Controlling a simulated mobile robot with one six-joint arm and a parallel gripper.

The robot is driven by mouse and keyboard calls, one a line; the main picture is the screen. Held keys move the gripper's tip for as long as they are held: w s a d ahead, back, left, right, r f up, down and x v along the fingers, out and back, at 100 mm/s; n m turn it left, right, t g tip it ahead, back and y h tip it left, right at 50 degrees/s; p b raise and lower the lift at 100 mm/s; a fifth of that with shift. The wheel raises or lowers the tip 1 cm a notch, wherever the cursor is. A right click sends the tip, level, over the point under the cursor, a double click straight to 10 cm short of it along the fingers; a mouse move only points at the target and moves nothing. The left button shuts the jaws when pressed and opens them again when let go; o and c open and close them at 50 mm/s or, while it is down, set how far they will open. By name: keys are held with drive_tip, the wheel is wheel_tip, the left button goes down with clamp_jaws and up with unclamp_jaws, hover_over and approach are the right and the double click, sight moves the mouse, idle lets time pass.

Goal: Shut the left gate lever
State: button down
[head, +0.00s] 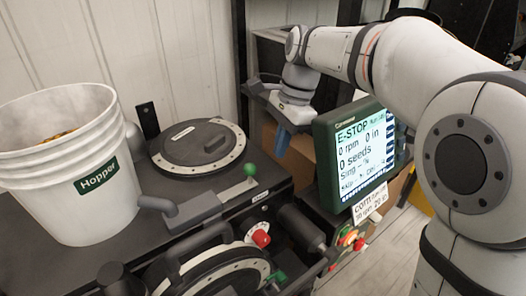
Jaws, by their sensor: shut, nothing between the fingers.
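A lever with a green ball knob (250,170) stands up from the dark machine top, just right of the flanged round lid. A grey bar-shaped part (190,212) lies at its foot and reaches left. I cannot read a label that tells which lever is the left gate lever. My gripper (281,145) hangs behind and right of the green knob, with its blue fingers pointing down. It is shut and empty, apart from the knob, next to the display's left edge.
A white hopper bucket (60,205) stands at left, beside the round lid (198,146). A green-framed display (362,150) reads E-STOP, 0 rpm, 0 seeds. A red knob (260,237) and a second round housing (215,278) are at the front. Boxes stand behind my gripper.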

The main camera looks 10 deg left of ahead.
drive_tip(key=shift+s+a+f+p, duration=0.3)
drive_tip(key=shift+s+a, duration=0.4)
drive_tip(key=shift+a, duration=0.1)
drive_tip(key=shift+s+a+f+p, duration=0.3)
drive_tip(key=shift+s+a, duration=0.35)
drive_tip(key=shift+a, duration=0.15)
